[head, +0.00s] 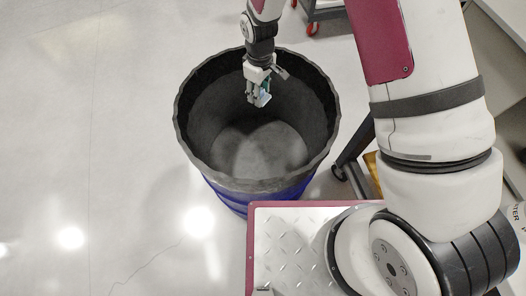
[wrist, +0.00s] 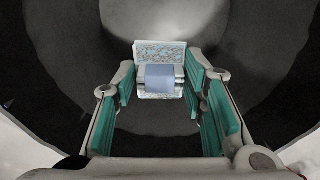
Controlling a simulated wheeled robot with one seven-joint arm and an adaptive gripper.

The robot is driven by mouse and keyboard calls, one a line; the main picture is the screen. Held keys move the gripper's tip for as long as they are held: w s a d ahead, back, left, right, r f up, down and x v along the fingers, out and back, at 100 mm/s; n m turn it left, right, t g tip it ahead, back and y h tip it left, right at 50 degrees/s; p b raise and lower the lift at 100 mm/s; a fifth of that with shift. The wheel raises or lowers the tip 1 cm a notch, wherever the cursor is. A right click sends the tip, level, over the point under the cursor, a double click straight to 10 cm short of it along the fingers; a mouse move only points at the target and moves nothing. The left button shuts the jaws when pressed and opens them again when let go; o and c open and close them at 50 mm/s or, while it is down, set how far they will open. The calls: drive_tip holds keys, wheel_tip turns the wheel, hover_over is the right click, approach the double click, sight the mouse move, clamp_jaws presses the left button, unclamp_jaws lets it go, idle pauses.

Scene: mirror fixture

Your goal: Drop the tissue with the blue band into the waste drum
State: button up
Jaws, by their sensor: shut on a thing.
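The waste drum (head: 184,122) is a large open drum, dark inside with a blue outer wall, standing on the floor in the head view. Its dark inside wall fills most of the wrist view (wrist: 60,60). My gripper (head: 259,98) is over the drum's opening, towards its far side. In the wrist view my gripper (wrist: 160,85) is shut on the tissue (wrist: 160,52), a pale patterned piece with a plain blue band. The tissue shows as a small pale-blue patch in the head view (head: 264,98). Its lower part is partly hidden by the fingers.
A dark cart with red-wheeled casters (head: 312,28) stands beyond the drum at the top. Another dark frame with a caster (head: 350,160) is right of the drum. The pale floor (head: 90,130) on the left is clear.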

drive_tip(key=shift+f, duration=0.5)
drive_tip(key=o, duration=1.1)
wheel_tip(320, 180, up, 12)
